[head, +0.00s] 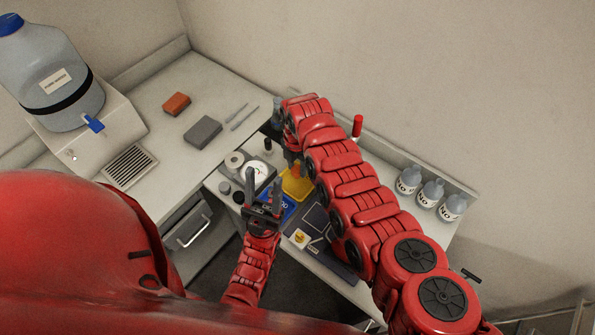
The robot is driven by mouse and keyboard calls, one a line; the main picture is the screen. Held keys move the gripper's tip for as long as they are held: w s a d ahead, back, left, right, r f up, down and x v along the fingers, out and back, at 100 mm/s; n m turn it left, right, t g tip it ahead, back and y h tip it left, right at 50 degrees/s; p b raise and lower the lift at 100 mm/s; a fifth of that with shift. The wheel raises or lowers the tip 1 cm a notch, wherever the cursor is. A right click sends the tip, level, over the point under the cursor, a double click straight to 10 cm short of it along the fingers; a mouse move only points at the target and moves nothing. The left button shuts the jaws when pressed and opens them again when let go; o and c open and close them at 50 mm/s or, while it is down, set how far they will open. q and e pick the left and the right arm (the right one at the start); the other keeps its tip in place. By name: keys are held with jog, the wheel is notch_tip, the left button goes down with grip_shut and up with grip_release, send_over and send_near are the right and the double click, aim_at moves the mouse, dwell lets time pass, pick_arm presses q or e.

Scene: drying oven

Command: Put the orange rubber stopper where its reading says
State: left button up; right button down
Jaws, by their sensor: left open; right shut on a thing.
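The orange rubber stopper (296,173) appears as a small orange shape at the yellow tray (303,188), below my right gripper (293,160). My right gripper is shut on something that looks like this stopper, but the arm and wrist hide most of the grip. I cannot tell whether the stopper touches the tray. My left gripper (264,184) is open and empty, fingers pointing away from me, in front of a white round dial (258,170). A blue lettered bin or mat (289,211) lies partly hidden behind the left gripper. The dial's reading is too small to tell.
A dark mat or case (313,220) and a yellow-knobbed white item (300,237) lie nearer. Several labelled bottles (408,180) stand at right. A large water jug (52,80), an orange block (176,104) and a grey block (203,130) are on the left counter.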

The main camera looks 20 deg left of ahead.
aim_at(297, 169)
jog(key=shift+f, duration=0.7)
notch_tip(297, 169, down, 2)
jog(key=shift+s+b, duration=0.1)
jog(key=shift+b, duration=0.75)
jog(key=shift+f, duration=0.1)
jog(key=shift+f, duration=0.15)
jog(key=shift+c, duration=2.2)
grip_release()
